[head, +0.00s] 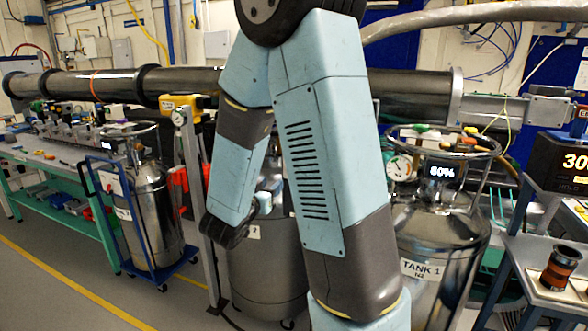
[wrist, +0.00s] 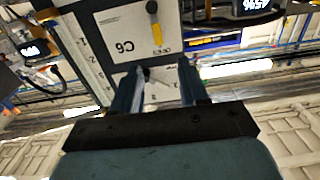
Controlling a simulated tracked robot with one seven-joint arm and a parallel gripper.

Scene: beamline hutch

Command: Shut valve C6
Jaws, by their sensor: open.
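In the wrist view, a white panel (wrist: 108,25) marked C6 stands beyond my gripper. A lever with a yellow grip and a dark end (wrist: 156,30) is on this panel, beside the C6 label. Small print near it is too small to read. My gripper (wrist: 158,85) is open, its two blue-grey fingers pointing towards the panel. A pale plate with a small dark part (wrist: 147,73) shows between the fingers. I cannot tell whether anything there touches them. The lever appears above the fingertips in the picture, apart from them. In the head view my arm hides the gripper and the panel.
A steel tank marked TANK 1 (head: 418,270), with a 60% display (head: 443,172), stands right of my arm. Another tank (head: 152,215) stands on a blue trolley at left. A dark beam pipe (head: 190,82) crosses behind. A cart (head: 545,262) is at right.

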